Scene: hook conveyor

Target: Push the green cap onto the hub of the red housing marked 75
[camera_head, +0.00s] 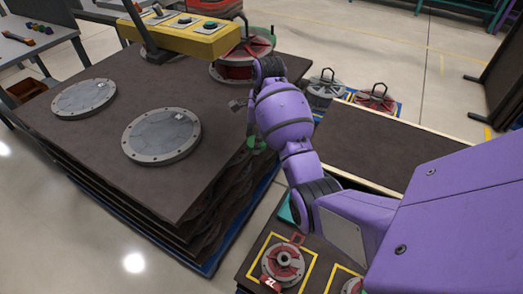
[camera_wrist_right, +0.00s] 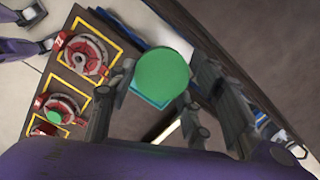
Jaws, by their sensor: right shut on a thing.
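My right gripper (camera_head: 246,124) is over the right part of the large dark stack, mostly hidden behind its own purple arm. In the wrist view its fingers (camera_wrist_right: 158,98) are shut on the round green cap (camera_wrist_right: 162,76). In the head view only a bit of green shows by the fingers. A red and grey housing (camera_head: 283,262) stands in a yellow square at the bottom; its tag is hard to read. The wrist view shows this kind of housing (camera_wrist_right: 86,56), and another with a green top (camera_wrist_right: 58,116). I cannot tell which is marked 75. My left gripper is not in view.
Two grey round plates (camera_head: 84,98) (camera_head: 161,136) lie on the dark stack (camera_head: 95,150). A yellow control box (camera_head: 185,33) hangs above its far edge, near a red round part (camera_head: 236,68). More parts (camera_head: 375,98) with handles stand behind. A dark panel (camera_head: 365,147) lies right of my gripper.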

